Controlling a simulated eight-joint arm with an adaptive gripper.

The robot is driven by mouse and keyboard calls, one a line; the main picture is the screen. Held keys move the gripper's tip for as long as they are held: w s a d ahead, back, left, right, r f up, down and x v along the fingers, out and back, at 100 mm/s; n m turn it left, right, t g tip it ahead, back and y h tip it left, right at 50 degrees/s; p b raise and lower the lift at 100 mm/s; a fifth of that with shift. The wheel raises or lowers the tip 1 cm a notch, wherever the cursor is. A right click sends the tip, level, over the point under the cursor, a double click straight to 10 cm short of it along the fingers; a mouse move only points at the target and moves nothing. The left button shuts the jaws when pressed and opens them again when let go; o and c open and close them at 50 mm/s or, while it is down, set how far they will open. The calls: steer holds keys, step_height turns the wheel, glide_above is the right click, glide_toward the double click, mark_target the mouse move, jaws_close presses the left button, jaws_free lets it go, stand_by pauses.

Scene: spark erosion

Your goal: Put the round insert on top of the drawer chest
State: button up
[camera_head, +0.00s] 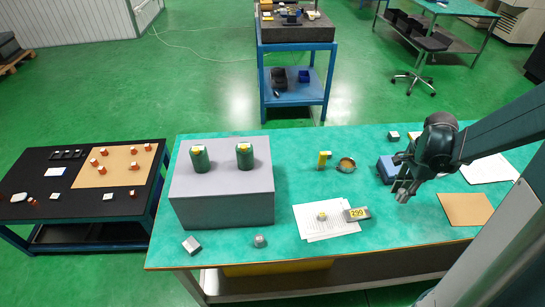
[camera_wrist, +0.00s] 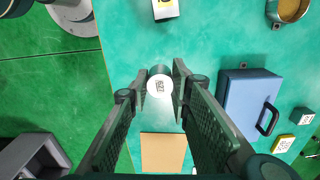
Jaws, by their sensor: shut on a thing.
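My gripper (camera_wrist: 160,88) is shut on the round insert (camera_wrist: 158,85), a small round piece with a white, dark-marked top face and a teal side. In the head view my gripper (camera_head: 404,192) is over the right half of the green table, and the insert cannot be made out clearly there. The drawer chest seems to be the small blue box (camera_wrist: 248,97) with a dark handle, to the right of my fingers in the wrist view. In the head view the blue chest (camera_head: 386,169) stands just behind my gripper, partly hidden by it. Its visible top is bare.
A round tin (camera_head: 346,165) and a yellow block (camera_head: 324,159) stand left of the chest. A labelled block (camera_head: 357,214) lies by paper sheets (camera_head: 312,225). A brown card (camera_head: 466,209) lies right. A large grey box (camera_head: 222,201) carries two green cylinders. Small cubes (camera_wrist: 302,115) stand beyond the chest.

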steer(key=w+a+r+n+p, duration=0.3)
steer(key=w+a+r+n, duration=0.15)
steer(key=w+a, duration=0.7)
steer(key=w+a+r+n+p, duration=0.4)
steer(key=w+a, duration=0.4)
steer(key=a, duration=0.7)
steer(key=w+a+r+n, duration=0.1)
steer(key=a+r, duration=0.1)
steer(key=a, duration=0.4)
steer(key=w+a+r+n+p, duration=0.1)
steer(key=a+r+n, duration=0.1)
steer(key=a, duration=0.5)
steer(key=w+a+r+n, duration=0.1)
steer(key=w+a+r, duration=0.1)
steer(key=a, duration=0.4)
steer(key=shift+w+a+r+n, duration=0.1)
steer(key=shift+a+r+n, duration=0.05)
steer(key=shift+r+n, duration=0.2)
steer(key=s+a+r+n+p, duration=0.1)
steer(key=a+r+n+p, duration=0.2)
steer(key=a, duration=1.5)
steer(key=shift+a+r+n, duration=0.2)
steer(key=shift+r+n, duration=0.3)
steer(key=shift+r, duration=0.2)
steer(key=shift+s+f, duration=0.1)
glide_above(219, 146)
steer(key=shift+s+f, duration=0.1)
steer(key=shift+f, duration=2.95)
steer(key=shift+f, duration=1.85)
